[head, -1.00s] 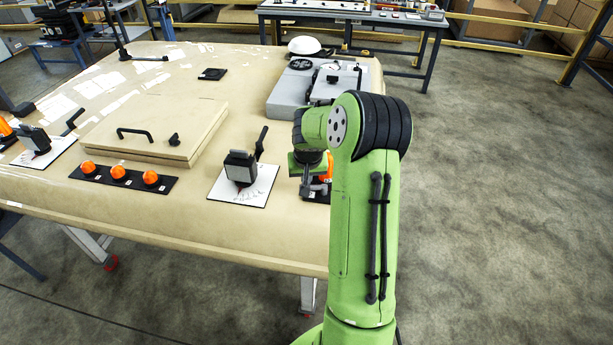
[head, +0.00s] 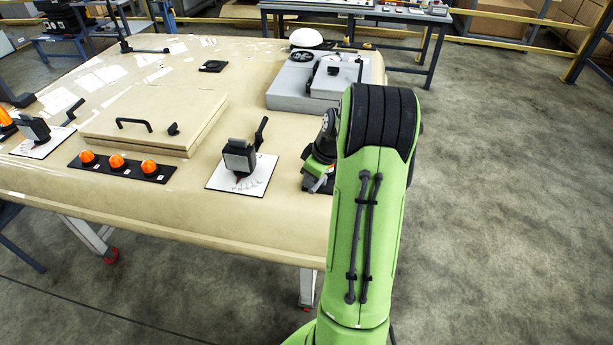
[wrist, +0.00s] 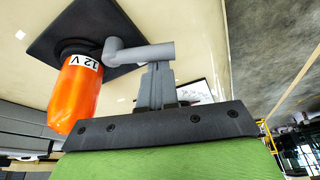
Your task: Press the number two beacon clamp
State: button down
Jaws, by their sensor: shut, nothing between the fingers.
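An orange beacon (wrist: 75,95) with a "12 V" label shows in the wrist view, on a black base plate (wrist: 50,35). A grey clamp lever (wrist: 140,53) sits against the beacon's collar and reaches right. My gripper (wrist: 157,68) is shut and empty, its fingertips at the lever's outer arm. They look to be touching or very close; I cannot tell which. I see no number two on the beacon.
The table (head: 260,205) carries a white card with a black lever switch (head: 239,158), a strip of orange domes (head: 117,163), a tan panel with a handle (head: 150,125) and a grey case (head: 292,92). Another orange beacon (head: 6,118) shows at the far left. Floor right of the table is clear.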

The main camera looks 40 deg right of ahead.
aim_at(313, 186)
jog(key=s+n, duration=0.1)
jog(key=n, duration=0.1)
jog(key=shift+s+d+n+y, duration=0.15)
jog(key=shift+n+y, duration=0.15)
jog(key=shift+y, duration=0.1)
jog(key=shift+s+b, duration=0.15)
jog(key=shift+b, duration=0.15)
jog(key=shift+s+d, duration=0.1)
jog(key=w, duration=0.1)
jog(key=w+a+r, duration=0.1)
jog(key=w+a, duration=0.1)
jog(key=shift+w+a+r, duration=0.1)
jog(key=shift+w+r, duration=0.05)
jog(key=shift+r, duration=0.1)
jog(key=p+v, duration=0.2)
jog(key=v, duration=0.7)
jog(key=shift+d, duration=0.2)
jog(key=shift+w+r, duration=0.1)
